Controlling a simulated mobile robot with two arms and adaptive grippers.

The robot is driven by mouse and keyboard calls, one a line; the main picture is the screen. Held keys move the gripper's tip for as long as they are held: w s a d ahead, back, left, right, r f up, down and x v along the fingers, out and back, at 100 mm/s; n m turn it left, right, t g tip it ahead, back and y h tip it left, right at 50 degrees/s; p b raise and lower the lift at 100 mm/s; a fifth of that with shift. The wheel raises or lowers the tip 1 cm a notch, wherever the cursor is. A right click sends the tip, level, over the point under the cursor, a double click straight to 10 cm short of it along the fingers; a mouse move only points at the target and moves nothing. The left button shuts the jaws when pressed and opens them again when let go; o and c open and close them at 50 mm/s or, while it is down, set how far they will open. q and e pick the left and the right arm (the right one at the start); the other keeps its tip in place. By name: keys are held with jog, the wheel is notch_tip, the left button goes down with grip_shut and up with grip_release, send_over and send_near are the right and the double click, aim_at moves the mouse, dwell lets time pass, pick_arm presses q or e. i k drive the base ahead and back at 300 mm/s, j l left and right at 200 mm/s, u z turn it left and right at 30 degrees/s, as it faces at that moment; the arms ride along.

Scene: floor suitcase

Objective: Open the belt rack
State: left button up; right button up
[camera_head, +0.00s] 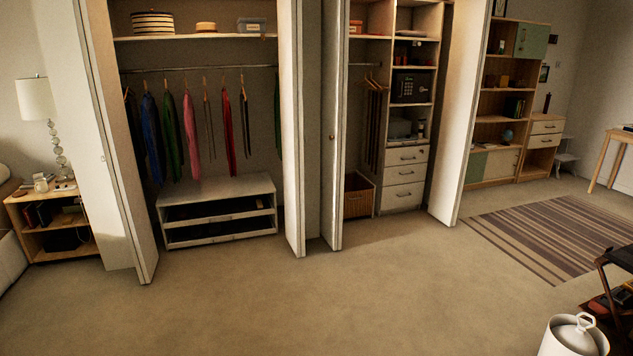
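The closet stands open ahead of me, with its white folding doors (292,130) folded back. In its narrower right section, long dark strips (373,130) hang below wooden hangers (374,80); they may be belts, but I cannot tell. In the wide left section, a low white unit (218,190) has two dark-fronted levels with thin handles. I cannot tell which part is the belt rack. Part of the right section is hidden behind a door. Neither of my grippers is in view.
Open carpet (270,300) lies before the closet. A nightstand (55,220) stands at left. Drawers (405,178) and a wicker basket (358,195) are in the right section. A striped rug (555,235) lies at right, with a white lidded container (572,338) at bottom right.

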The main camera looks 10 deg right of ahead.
aim_at(385, 88)
jog(key=i+l+z, duration=0.3)
jog(key=i, duration=0.2)
jog(key=i+l+z, duration=0.2)
jog(key=i+z, duration=0.15)
jog(key=i, duration=0.2)
jog(key=i+z, duration=0.3)
jog(key=i, duration=0.25)
jog(key=i+u, duration=0.1)
jog(key=i, duration=0.45)
jog(key=i+l, duration=0.1)
jog(key=i, duration=0.4)
jog(key=i+l+u, duration=0.15)
jog(key=i, duration=0.4)
jog(key=i+u, duration=0.1)
jog(key=i, duration=0.4)
jog(key=i+l, duration=0.25)
jog(key=i, duration=0.3)
jog(key=i+l+u, duration=0.1)
jog(key=i+u, duration=0.15)
jog(key=i+l+u, duration=0.2)
jog(key=i, duration=0.25)
jog(key=i+j+u, duration=0.15)
jog(key=j+u, duration=0.25)
jog(key=i+j+u, duration=0.15)
jog(key=u, duration=0.2)
jog(key=i+j+u, duration=0.25)
jog(key=u, duration=0.15)
jog(key=i+j+u, duration=0.15)
jog(key=u, duration=0.2)
jog(key=i+l, duration=0.05)
